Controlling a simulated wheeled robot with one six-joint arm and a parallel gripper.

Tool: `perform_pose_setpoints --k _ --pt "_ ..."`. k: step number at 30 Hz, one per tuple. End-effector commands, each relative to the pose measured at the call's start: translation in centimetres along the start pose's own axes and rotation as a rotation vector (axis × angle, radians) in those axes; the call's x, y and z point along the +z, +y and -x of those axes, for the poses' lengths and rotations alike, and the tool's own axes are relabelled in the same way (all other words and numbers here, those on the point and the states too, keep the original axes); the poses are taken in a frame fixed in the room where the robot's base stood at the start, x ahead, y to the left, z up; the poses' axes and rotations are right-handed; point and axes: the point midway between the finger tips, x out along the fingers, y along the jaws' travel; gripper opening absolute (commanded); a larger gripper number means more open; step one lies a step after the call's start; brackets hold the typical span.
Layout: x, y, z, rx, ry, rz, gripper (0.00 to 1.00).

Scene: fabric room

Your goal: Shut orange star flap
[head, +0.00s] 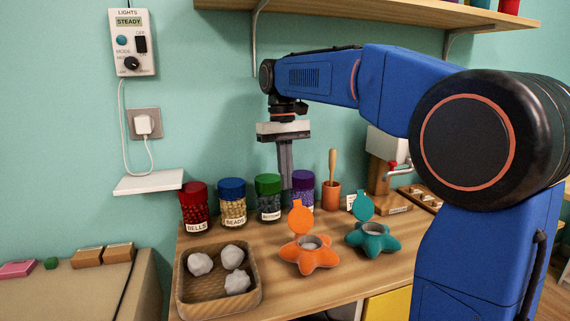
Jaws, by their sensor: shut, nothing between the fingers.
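The orange star (312,258) sits on the wooden table, with a grey round opening in its top. Its round orange flap (301,218) stands raised at the back left of the opening, so it is open. I cannot tell the exact depth between the fingers and the flap.
A teal star (372,240) with its flap raised stands to the right. A woven tray (217,308) with white lumps is at front left. Jars of bells (196,207), beads (232,203) and buttons (268,199) and a purple-lidded jar (303,190) line the back. A shelf (370,13) hangs above.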

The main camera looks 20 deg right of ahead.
Motion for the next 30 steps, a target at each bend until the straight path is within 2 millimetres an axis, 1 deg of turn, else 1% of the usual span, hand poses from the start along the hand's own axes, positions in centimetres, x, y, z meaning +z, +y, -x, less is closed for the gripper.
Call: perform_pose_setpoints --k 1,6,9,15,20,30 --pt "0.1 0.0 -0.9 0.000 -0.003 0.000 0.00" --pt "0.1 0.0 -3.9 0.000 -0.003 0.000 0.00" --pt "1.6 0.0 -3.1 0.000 0.002 0.000 0.00" --pt "3.3 0.0 -2.5 0.000 0.001 0.000 0.00" --pt "3.8 0.0 -2.3 0.000 -0.001 0.000 0.00" --pt "3.8 0.0 -2.3 0.000 0.001 0.000 0.00"
